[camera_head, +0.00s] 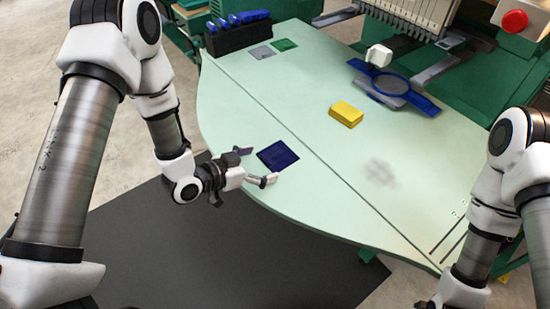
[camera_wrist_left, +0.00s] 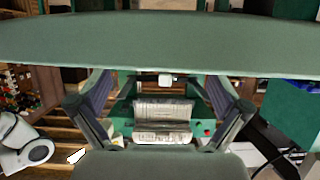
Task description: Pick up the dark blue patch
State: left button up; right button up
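The dark blue patch (camera_head: 278,155) lies flat on the pale green table (camera_head: 300,95) near its front-left edge, in the head view. My left gripper (camera_head: 258,166) is open and empty at that edge, just left of the patch, one finger toward its back-left side and one toward its front. I cannot tell whether the fingers touch the patch. In the left wrist view the two fingers (camera_wrist_left: 158,112) stand wide apart with nothing held between them. I cannot make out the patch there. My right arm comes in at the right; its gripper is out of view.
A yellow block (camera_head: 346,114) and a blue hoop frame (camera_head: 393,86) sit farther back. A black bin with blue items (camera_head: 238,34), a grey patch (camera_head: 262,52) and a green patch (camera_head: 284,44) are at the back left. The table around the dark blue patch is clear.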

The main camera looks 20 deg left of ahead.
pick_arm(q)
jog(key=shift+w+d+f, duration=0.15)
jog(key=shift+d, duration=0.2)
jog(key=c, duration=0.4)
jog(key=shift+c, duration=1.4)
jog(key=shift+a, duration=0.15)
jog(key=c, duration=0.4)
jog(key=shift+a, duration=0.3)
jog(key=c, duration=0.3)
jog(key=shift+w+a, duration=0.1)
jog(key=shift+w, duration=0.25)
pick_arm(e)
jog(key=shift+w+d+f, duration=0.1)
jog(key=shift+w, duration=0.4)
pick_arm(q)
jog(key=shift+r, duration=0.25)
